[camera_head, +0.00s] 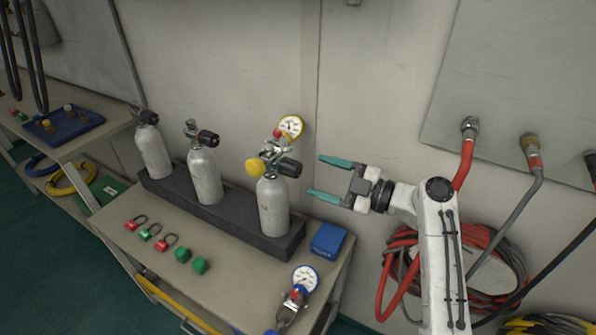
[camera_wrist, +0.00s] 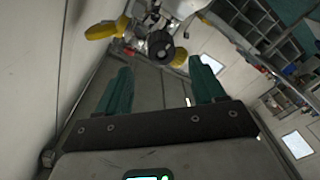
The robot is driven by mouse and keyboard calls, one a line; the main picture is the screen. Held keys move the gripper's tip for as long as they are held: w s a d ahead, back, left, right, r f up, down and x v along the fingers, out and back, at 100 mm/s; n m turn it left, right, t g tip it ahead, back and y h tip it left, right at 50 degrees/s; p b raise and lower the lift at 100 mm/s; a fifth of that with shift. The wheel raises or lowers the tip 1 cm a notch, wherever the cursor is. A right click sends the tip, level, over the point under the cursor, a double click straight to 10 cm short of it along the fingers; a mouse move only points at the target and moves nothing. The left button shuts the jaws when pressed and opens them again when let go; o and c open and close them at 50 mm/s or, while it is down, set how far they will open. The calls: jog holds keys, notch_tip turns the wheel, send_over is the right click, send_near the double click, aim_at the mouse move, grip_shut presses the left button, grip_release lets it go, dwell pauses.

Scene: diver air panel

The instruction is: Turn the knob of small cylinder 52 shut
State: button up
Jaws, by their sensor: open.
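Three pale small cylinders stand in a dark rack (camera_head: 265,240) on the bench: left (camera_head: 153,152), middle (camera_head: 205,177) and right (camera_head: 273,208). No number is readable, so I cannot tell which is 52. The right cylinder's valve carries a black knob (camera_head: 290,168), a yellow part (camera_head: 255,167) and a yellow-rimmed gauge (camera_head: 291,126). My gripper (camera_head: 314,176) is open and empty, to the right of that black knob, apart from it and pointing at it. In the wrist view the black knob (camera_wrist: 161,46) shows beyond and between the fingertips (camera_wrist: 159,66).
A blue box (camera_head: 328,240) and a blue-rimmed gauge (camera_head: 305,279) lie at the bench's right end. Red and green padlocks (camera_head: 150,232) and green caps (camera_head: 200,265) lie in front of the rack. Coiled red hoses (camera_head: 400,260) hang right, below a wall panel (camera_head: 515,80).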

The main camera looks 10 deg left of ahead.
aim_at(299, 171)
jog(key=p+x, duration=0.1)
jog(key=x, duration=0.5)
jog(key=shift+w+a, duration=0.1)
jog(key=shift+a, duration=0.3)
jog(key=c, duration=1.1)
